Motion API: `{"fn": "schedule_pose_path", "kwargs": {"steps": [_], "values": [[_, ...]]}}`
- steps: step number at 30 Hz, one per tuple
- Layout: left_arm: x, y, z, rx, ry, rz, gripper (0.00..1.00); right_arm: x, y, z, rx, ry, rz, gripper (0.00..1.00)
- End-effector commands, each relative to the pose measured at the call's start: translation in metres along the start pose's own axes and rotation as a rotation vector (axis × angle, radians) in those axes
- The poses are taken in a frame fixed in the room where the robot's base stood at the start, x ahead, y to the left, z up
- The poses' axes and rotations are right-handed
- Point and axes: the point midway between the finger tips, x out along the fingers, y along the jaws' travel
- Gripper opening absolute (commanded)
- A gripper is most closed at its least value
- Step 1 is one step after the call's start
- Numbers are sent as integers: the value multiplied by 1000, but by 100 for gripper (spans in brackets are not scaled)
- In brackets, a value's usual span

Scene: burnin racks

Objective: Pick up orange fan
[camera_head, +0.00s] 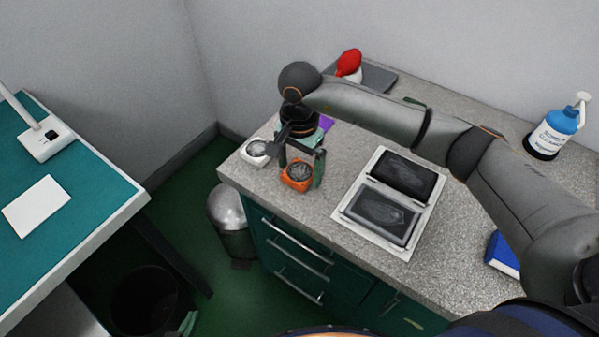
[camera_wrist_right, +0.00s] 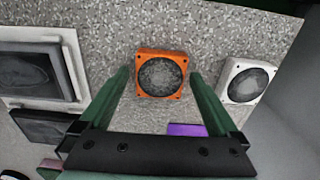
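The orange fan (camera_head: 297,177) is a small square with a dark grille, lying flat on the speckled counter near its front left edge. In the right wrist view the orange fan (camera_wrist_right: 161,74) appears between the fingertips. My right gripper (camera_head: 301,166) is open and points down over the orange fan, with a finger on either side in the picture; I see no contact. It also shows in the right wrist view (camera_wrist_right: 160,80). A green tip of my left gripper (camera_head: 188,323) shows low at the left, mostly cut off.
A white fan (camera_head: 256,153) sits left of the orange one. A pale tray (camera_head: 398,247) with two dark panels lies to the right. A purple item (camera_wrist_right: 187,129), a red-topped object (camera_head: 349,63), a blue bottle (camera_head: 556,132) and a blue box (camera_head: 502,254) are on the counter.

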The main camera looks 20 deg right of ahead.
Motion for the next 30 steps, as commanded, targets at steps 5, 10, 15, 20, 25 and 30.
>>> {"fn": "schedule_pose_path", "kwargs": {"steps": [5,10,15,20,25,30], "values": [[0,0,0,0,0,0,0,0,0,0,0,0,0,75],[0,0,0,-1,0,0,0,-1,0,0,0,0,0,56],[0,0,0,-1,0,0,0,-1,0,0,0,0,-1,37],[0,0,0,-1,0,0,0,-1,0,0,0,0,-1,19],[0,0,0,-1,0,0,0,-1,0,0,0,0,-1,19],[0,0,0,-1,0,0,0,-5,-1,0,0,1,-2,19]]}}
